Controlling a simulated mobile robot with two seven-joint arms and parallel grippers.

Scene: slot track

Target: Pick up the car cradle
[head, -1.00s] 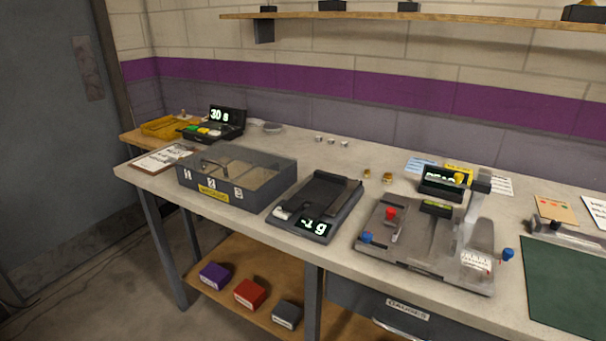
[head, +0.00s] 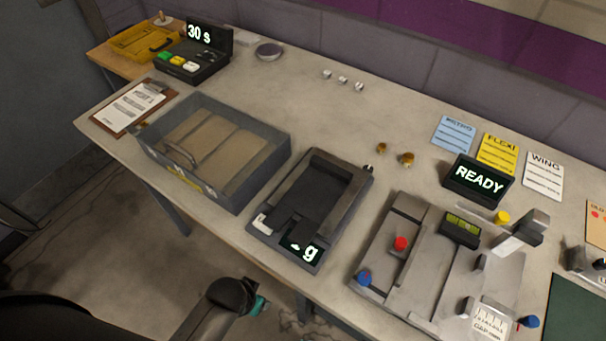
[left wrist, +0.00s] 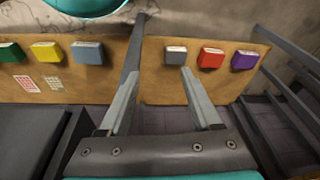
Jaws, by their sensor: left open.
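No part is plainly marked as the car cradle. The closest match is the dark, raised-sided tray (head: 318,195) on top of the scale (head: 271,257), near the middle of the bench; I cannot tell whether it lifts off. The tray looks empty. My left gripper (left wrist: 162,72) is open and empty in the left wrist view, its two grey fingers spread above the lower shelf. In the head view, part of my left arm shows at the bottom, below the bench's front edge, clear of the scale. My right gripper is in no view.
A grey fixture (head: 425,275) with red and blue knobs stands to the right. A READY display (head: 478,181) is behind it. The lower shelf (left wrist: 110,88) holds several coloured blocks.

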